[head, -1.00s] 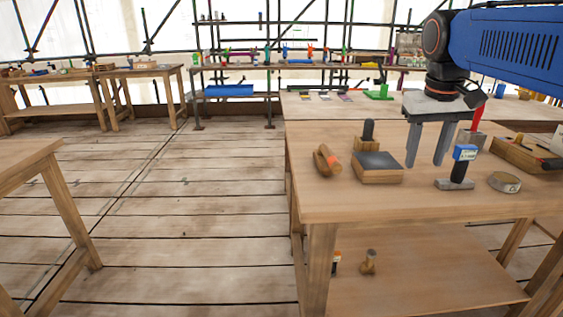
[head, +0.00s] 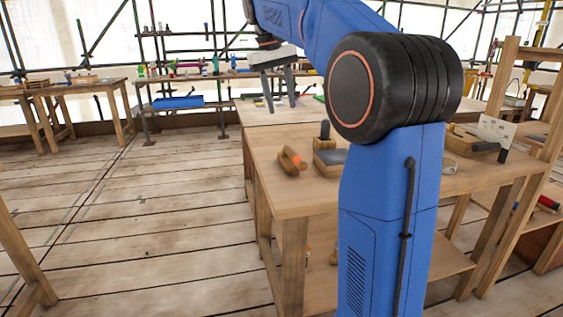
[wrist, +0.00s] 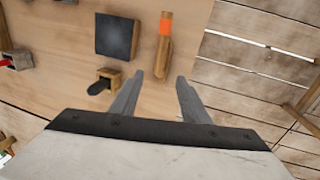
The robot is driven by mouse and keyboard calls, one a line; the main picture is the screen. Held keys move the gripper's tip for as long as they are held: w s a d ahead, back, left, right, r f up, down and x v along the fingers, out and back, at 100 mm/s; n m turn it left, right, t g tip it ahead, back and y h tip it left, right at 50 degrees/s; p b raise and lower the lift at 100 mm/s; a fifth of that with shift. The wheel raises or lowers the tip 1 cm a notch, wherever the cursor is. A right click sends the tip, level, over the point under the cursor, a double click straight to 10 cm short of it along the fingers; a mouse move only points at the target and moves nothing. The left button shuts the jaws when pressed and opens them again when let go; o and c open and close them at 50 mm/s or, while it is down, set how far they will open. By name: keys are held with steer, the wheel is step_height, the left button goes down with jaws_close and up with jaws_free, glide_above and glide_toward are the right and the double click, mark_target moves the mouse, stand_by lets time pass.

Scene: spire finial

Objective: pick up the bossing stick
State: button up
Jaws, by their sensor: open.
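The likely bossing stick (head: 291,161) is a short wooden piece with an orange band. It lies near the left edge of the wooden bench (head: 290,200). In the wrist view the stick (wrist: 163,54) runs up and down, its lower end between the fingertips in the picture. My gripper (head: 281,104) is open and empty, raised above the far part of the bench in the head view. In the wrist view its two fingers (wrist: 160,78) are spread apart. I see no contact with the stick.
A dark-topped wooden block (wrist: 116,36) and a small wooden block with a dark handle (wrist: 104,79) sit left of the stick in the wrist view. My arm hides much of the bench in the head view. Plank floor (head: 130,220) is open to the left.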

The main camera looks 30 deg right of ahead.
glide_above(290, 149)
steer(key=f, duration=1)
steer(key=shift+w+a, duration=0.3)
steer(key=shift+w, duration=0.05)
steer(key=shift+s+d+f, duration=0.15)
steer(key=shift+d+f, duration=0.05)
steer(key=shift+f, duration=1.15)
steer(key=shift+s+d+f, duration=0.15)
steer(key=shift+f, duration=1.15)
jaws_close()
